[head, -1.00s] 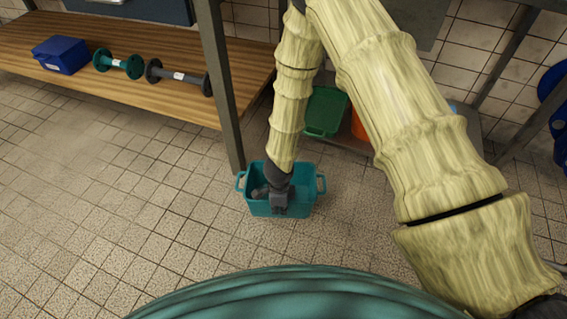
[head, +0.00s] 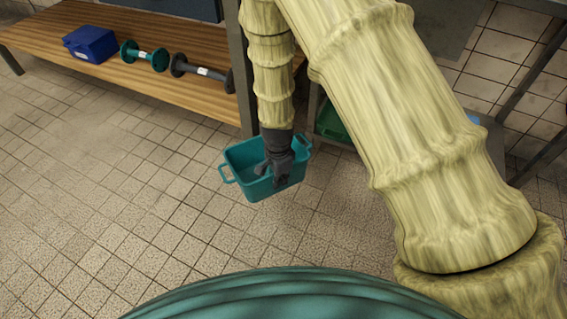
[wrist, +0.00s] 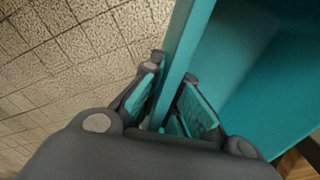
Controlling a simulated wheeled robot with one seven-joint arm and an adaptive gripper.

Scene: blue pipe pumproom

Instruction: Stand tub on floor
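The teal tub (head: 256,188) is open-topped with a handle at each end. It is over the tiled floor in the middle of the head view, mouth up and turned at an angle. My gripper (head: 280,168) points down at the tub's near right wall. In the wrist view my gripper (wrist: 174,70) has one finger on each side of the tub wall (wrist: 182,42), pinching it. The tub's inside shows to the right and floor to the left. I cannot tell whether the tub's base touches the floor.
A wooden bench (head: 110,75) at the upper left holds a blue box (head: 90,44), a teal spool-shaped piece (head: 143,55) and a dark grey one (head: 197,70). A metal post (head: 243,90) stands behind the tub. A green container (head: 330,122) is partly hidden by my arm. Floor to the left is clear.

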